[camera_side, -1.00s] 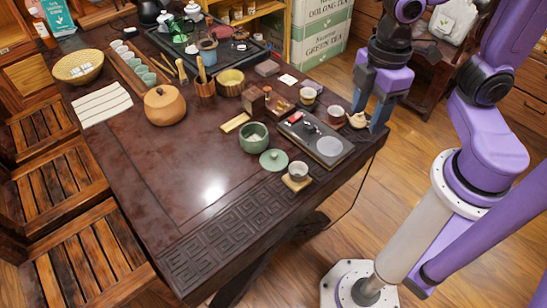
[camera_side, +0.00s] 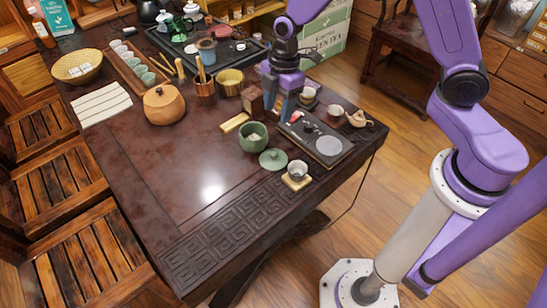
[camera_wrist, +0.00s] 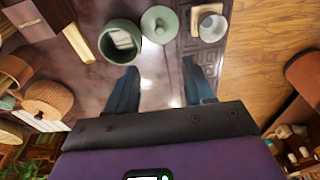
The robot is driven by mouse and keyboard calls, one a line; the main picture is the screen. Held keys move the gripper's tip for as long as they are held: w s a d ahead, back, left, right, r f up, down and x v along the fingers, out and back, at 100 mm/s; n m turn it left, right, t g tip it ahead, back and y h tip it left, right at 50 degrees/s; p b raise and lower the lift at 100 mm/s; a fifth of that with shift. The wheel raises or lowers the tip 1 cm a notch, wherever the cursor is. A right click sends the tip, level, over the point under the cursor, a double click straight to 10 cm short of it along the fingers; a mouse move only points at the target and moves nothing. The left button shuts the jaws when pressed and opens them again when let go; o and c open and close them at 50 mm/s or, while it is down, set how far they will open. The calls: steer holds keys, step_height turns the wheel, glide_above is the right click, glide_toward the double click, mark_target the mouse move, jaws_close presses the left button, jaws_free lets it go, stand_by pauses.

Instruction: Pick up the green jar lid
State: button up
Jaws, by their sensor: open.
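The green jar lid (camera_side: 273,159) lies flat on the dark wooden table, with a small knob on top. It sits between the open green jar (camera_side: 253,137) and a small cup on a wooden coaster (camera_side: 297,174). In the wrist view the lid (camera_wrist: 159,24) is at the top centre, ahead of the fingertips, with the jar (camera_wrist: 121,40) to its left. My gripper (camera_side: 281,108) is above the table, beyond the jar and lid and near the slate tray. In the wrist view my gripper (camera_wrist: 165,75) has its two fingers spread apart with nothing between them.
A slate tray (camera_side: 328,146) with small items lies right of the lid. A wooden box (camera_side: 252,98) and a small wooden bar (camera_side: 234,123) are near the jar. The cup (camera_side: 297,168) stands close to the lid. The table's front left is clear.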

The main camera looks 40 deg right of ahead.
glide_above(274, 153)
steer(key=f, duration=0.9)
steer(key=shift+w+d+f, duration=0.1)
steer(key=shift+d+f, duration=0.15)
steer(key=shift+f, duration=0.05)
steer(key=shift+a+f, duration=0.15)
steer(key=shift+f, duration=2.55)
jaws_close()
